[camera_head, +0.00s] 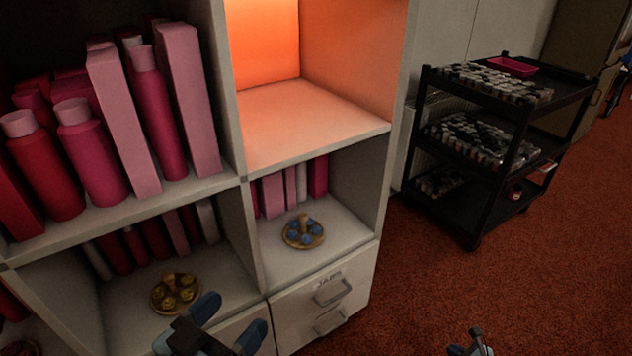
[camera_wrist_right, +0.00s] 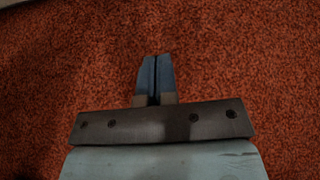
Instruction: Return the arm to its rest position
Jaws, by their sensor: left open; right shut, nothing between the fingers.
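My left gripper (camera_head: 229,322) is at the bottom of the head view, its two blue fingers spread apart with nothing between them. It appears in front of the lower left shelf compartment, below a turntable with yellow items (camera_head: 175,292). My right gripper (camera_head: 474,340) is at the bottom right of the head view, over the red carpet and apart from the furniture. In the right wrist view its blue fingers (camera_wrist_right: 154,80) are closed together, empty, with only carpet beyond them. Most of both arms is out of view.
A white shelf unit (camera_head: 250,180) holds pink and red bottles and boxes. A turntable with blue items (camera_head: 303,231) stands in the lower right compartment, above drawers (camera_head: 326,300). A black cart (camera_head: 480,205) stands at the right. The carpet (camera_head: 540,290) before it is clear.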

